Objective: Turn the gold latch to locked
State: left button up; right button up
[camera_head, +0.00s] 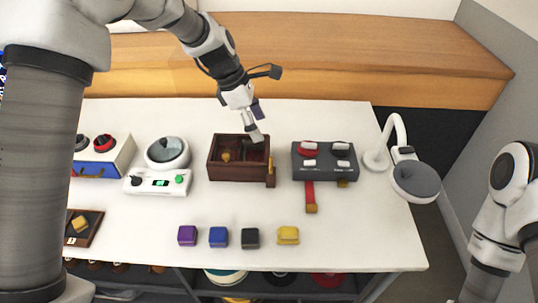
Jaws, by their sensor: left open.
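A dark brown wooden box (238,172) with an open top stands on the white table. A narrow gold piece, which looks like the gold latch (271,171), is upright at the box's right front corner. My left gripper (257,127) reaches down from above and is open, with its tips over the box's back right part. It is apart from the gold latch, behind it and a little to its left. My right arm shows at the right edge, and its gripper is out of the picture.
A dark grey panel (325,176) with a red lever (310,195) stands right of the box.

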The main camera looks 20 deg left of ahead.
pick_arm(q)
jog(key=b, duration=0.4)
send_near(271, 162)
jog(key=f, duration=0.1)
jog(key=b+x, duration=0.1)
jog(key=x, duration=0.7)
jog(key=shift+w, duration=0.2)
jog(key=shift+s+d+r, duration=0.1)
jog(key=shift+c, duration=1.1)
jog(key=c, duration=0.9)
